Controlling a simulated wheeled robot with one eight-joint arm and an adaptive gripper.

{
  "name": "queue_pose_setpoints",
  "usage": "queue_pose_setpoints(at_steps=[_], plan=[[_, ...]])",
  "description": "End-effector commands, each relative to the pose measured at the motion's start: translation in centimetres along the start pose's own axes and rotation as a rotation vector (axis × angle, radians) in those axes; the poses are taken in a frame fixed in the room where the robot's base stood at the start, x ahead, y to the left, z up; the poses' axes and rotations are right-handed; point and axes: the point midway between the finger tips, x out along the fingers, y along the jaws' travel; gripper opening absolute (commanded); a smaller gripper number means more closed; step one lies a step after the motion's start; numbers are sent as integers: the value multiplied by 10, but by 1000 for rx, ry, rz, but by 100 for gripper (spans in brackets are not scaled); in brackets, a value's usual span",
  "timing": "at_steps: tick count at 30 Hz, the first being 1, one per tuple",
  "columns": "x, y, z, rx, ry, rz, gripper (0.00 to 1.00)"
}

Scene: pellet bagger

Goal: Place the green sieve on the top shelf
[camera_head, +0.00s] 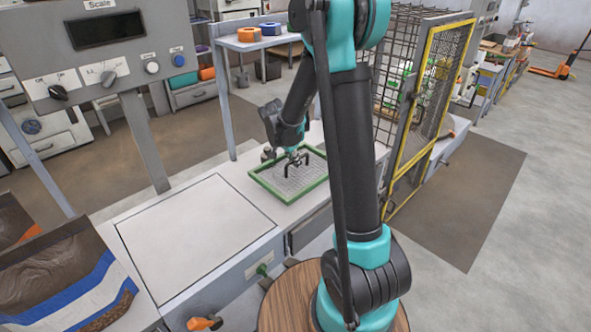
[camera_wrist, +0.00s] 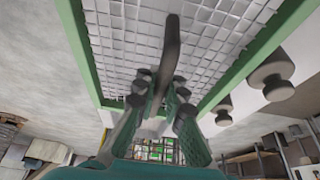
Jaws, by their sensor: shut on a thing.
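The green sieve (camera_head: 264,190) has a green rectangular frame, a pale wire mesh and a dark handle. In the head view it is level at the right end of the bagger's counter; I cannot tell whether it touches the surface. My gripper (camera_head: 294,160) is above its middle, shut on the handle. In the wrist view the sieve's green frame (camera_wrist: 80,50) and mesh fill the top, and the handle (camera_wrist: 168,55) runs between the fingers of my gripper (camera_wrist: 160,97). The grey shelf unit's top shelf (camera_head: 230,43) is at the back, left of my arm.
An orange item (camera_head: 249,35) and a blue item (camera_head: 270,29) stand on the top shelf. Bins sit on the level below. A wire cage with a yellow-framed door (camera_head: 432,100) stands right. A scale panel (camera_head: 100,50) and bags (camera_head: 60,280) are left. The scale plate (camera_head: 200,240) is clear.

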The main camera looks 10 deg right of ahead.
Motion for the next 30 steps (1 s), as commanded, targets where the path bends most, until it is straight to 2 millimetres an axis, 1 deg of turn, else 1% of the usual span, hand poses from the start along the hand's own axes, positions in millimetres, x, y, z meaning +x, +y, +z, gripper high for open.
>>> queue_pose_setpoints(at_steps=[3,7,19,20,25,30], plan=[[16,0,6,0,0,0,0],[28,0,11,0,0,0,0],[32,0,13,0,0,0,0],[33,0,13,0,0,0,9],[32,0,13,0,0,0,30],[32,0,13,0,0,0,31]])
